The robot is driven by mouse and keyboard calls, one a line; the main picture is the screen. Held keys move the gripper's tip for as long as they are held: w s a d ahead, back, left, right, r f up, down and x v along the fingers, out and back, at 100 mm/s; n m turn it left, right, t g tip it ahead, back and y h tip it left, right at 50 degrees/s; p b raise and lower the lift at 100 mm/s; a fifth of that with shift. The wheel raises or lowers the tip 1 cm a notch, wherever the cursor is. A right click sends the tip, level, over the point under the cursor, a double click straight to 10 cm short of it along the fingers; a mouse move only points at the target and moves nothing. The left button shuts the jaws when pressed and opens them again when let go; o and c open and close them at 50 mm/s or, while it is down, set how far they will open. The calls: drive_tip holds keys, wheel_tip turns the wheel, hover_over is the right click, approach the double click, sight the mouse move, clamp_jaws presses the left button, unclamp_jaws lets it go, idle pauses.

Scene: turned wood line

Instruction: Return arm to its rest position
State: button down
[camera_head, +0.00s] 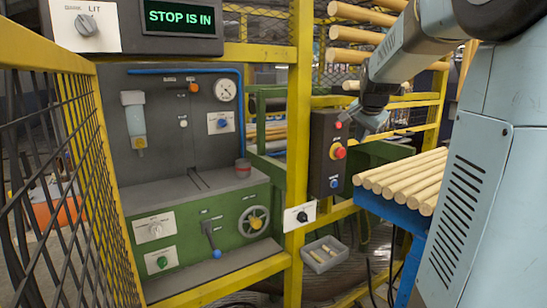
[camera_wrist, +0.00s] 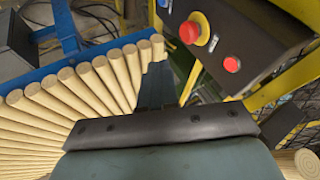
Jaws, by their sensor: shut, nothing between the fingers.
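My arm (camera_head: 395,60) reaches in from the upper right in the head view, bent downward. My gripper (camera_head: 368,122) hangs at its end, just right of the dark control box (camera_head: 326,155) and above the blue table's wooden rods. It is shut and empty. In the wrist view the gripper (camera_wrist: 155,88) shows as dark parts in the middle, partly hidden by the wrist housing. The box's red button with a yellow collar (camera_wrist: 190,32) is close by at the top; a gap to the gripper shows in this view.
Turned wooden rods (camera_head: 405,178) lie side by side on the blue table (camera_head: 392,212). A yellow frame post (camera_head: 299,110) stands left of the box. The green machine (camera_head: 200,215) sits behind the yellow rail. A display (camera_head: 180,17) reads "STOP IS IN". A grey tray (camera_head: 325,254) holds small pieces.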

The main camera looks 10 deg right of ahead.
drive_tip(key=s+a+f+n, duration=0.2)
drive_tip(key=s+a+n, duration=0.2)
drive_tip(key=s, duration=0.5)
drive_tip(key=s+a+f+n+g+y, duration=0.1)
drive_tip(key=s+a+f+n, duration=0.2)
drive_tip(key=s+a, duration=0.5)
drive_tip(key=s+a+f+n+y, duration=0.1)
drive_tip(key=s+a+f+n, duration=0.2)
drive_tip(key=s, duration=0.7)
drive_tip(key=a+n, duration=0.2)
drive_tip(key=a, duration=0.1)
drive_tip(key=shift+s+a+n, duration=0.3)
drive_tip(key=shift+s, duration=0.1)
